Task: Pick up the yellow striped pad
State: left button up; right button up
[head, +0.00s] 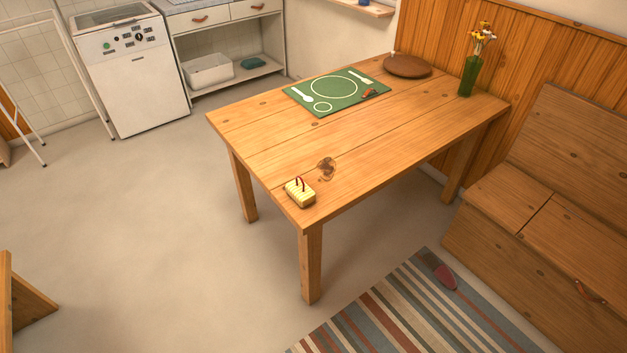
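The yellow striped pad (300,193) sits at the near corner of the wooden table (262,150). It is a small, pale yellow block with darker stripes and a thin red-brown loop standing up on top. It looks to rest flat on the tabletop, close to the edge. Neither of my grippers shows in the head view, and nothing touches the pad.
A brown stain or small item (326,168) lies beside the pad. A green placemat (336,91), a brown round board (407,66) and a green vase (469,76) with flowers are farther back. A wooden bench (545,190) stands right; a striped rug (400,310) lies in front.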

aim_at(297, 189)
jog(key=i+j+z, duration=0.1)
jog(key=z, duration=0.35)
jog(key=i+j+z, duration=0.1)
jog(key=z, duration=0.35)
jog(key=j+z, duration=0.3)
jog(key=z, duration=0.15)
jog(key=i, duration=0.05)
